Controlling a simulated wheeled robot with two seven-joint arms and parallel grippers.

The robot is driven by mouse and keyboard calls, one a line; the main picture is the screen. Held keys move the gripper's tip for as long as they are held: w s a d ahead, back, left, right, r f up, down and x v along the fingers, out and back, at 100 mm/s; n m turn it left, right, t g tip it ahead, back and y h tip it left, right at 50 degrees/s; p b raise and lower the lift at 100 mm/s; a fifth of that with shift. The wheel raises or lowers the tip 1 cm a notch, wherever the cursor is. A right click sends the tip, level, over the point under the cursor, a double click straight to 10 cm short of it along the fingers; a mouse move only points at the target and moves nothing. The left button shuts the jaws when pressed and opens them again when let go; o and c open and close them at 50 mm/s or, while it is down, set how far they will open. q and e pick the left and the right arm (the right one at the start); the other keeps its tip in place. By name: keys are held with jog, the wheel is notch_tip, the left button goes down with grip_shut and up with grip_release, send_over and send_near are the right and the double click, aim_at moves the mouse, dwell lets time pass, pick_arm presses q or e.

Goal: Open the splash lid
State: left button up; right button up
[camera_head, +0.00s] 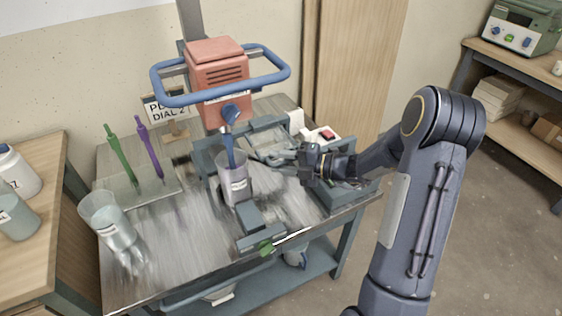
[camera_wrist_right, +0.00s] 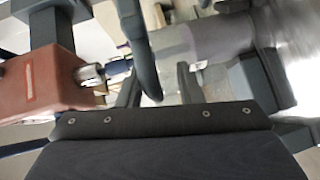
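A grey frame with a see-through or shiny panel (camera_head: 268,137), which looks like the splash lid, is behind and right of the clear bucket (camera_head: 234,181) under the mixer; I cannot tell how far it is raised. My right gripper (camera_head: 306,163) is right of the bucket, close to the frame's right end; contact cannot be made out. In the right wrist view its two dark fingers (camera_wrist_right: 160,88) stand apart, with a dark curved bar (camera_wrist_right: 140,45) running down near the gap. My left gripper is not in view.
The red mixer head (camera_head: 216,68) with its blue ring handle (camera_head: 165,96) stands over the metal-topped table. A small box with a red switch (camera_head: 326,134) is behind my right gripper. A clear bucket (camera_head: 101,212) and green and purple sticks (camera_head: 122,158) are at left.

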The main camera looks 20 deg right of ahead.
jog(key=shift+r, duration=0.1)
jog(key=v, duration=0.7)
jog(key=shift+s+d, duration=0.25)
